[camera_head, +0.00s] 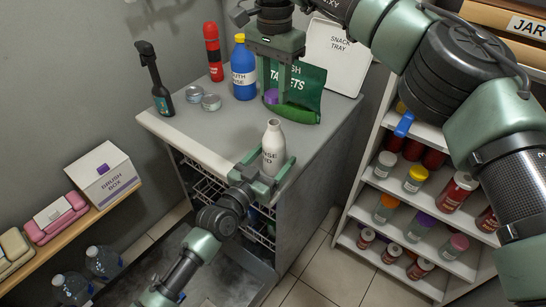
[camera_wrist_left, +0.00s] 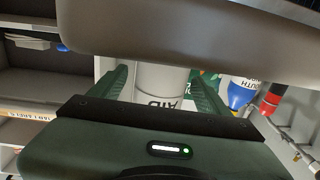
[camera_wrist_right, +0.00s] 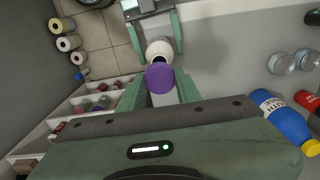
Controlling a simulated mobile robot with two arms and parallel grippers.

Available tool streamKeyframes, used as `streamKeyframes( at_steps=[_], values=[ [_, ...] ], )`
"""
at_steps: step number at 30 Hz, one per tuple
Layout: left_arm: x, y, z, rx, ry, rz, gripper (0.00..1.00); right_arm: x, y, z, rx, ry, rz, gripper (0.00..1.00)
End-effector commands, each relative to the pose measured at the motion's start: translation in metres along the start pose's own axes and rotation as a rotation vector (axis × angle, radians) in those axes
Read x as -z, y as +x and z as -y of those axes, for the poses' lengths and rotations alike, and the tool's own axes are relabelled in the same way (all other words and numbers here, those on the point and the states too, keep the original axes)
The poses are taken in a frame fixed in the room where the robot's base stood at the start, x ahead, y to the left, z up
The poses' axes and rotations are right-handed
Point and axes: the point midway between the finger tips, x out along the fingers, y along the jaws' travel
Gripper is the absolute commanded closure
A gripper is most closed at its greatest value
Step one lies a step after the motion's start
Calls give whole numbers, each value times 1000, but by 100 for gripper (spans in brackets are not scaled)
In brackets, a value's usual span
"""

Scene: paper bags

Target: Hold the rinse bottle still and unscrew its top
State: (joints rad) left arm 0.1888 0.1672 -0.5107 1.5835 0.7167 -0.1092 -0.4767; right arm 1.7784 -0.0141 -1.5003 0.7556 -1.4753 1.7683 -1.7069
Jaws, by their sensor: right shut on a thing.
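The white rinse bottle (camera_head: 272,150) stands upright near the front corner of the grey counter, its dark mouth uncovered. Its label shows in part in the left wrist view (camera_wrist_left: 160,85). My left gripper (camera_head: 264,172) is open, with its fingers on both sides of the bottle and some gap between. My right gripper (camera_head: 284,82) is shut on the purple top (camera_wrist_right: 159,77), which also shows in the head view (camera_head: 271,96). The top is off the bottle and apart from it. In the right wrist view the bottle's mouth (camera_wrist_right: 159,52) shows just beyond the top.
A green tablets bag (camera_head: 305,88) and a white snack tray (camera_head: 335,55) stand behind my right gripper. A blue mouth rinse bottle (camera_head: 243,72), red flask (camera_head: 213,52), cans (camera_head: 211,102) and dark spray bottle (camera_head: 158,85) stand at the back left. A jar shelf (camera_head: 410,190) is at right.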

Motion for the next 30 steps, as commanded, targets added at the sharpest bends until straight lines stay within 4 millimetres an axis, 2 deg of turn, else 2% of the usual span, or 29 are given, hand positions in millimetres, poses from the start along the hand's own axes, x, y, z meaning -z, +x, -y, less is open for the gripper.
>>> streamKeyframes(
  at_steps=[9,13,24,30],
  values=[
    [0,-1,0,0,0,0,21,0,0,0,0,1,0,100],
    [-1,-11,0,1,-1,1,21,0,0,0,0,1,0,100],
    [-2,-86,0,0,1,3,21,0,0,0,0,0,0,100],
    [-1,-113,0,0,0,1,21,0,0,0,0,1,0,100]
  ],
)
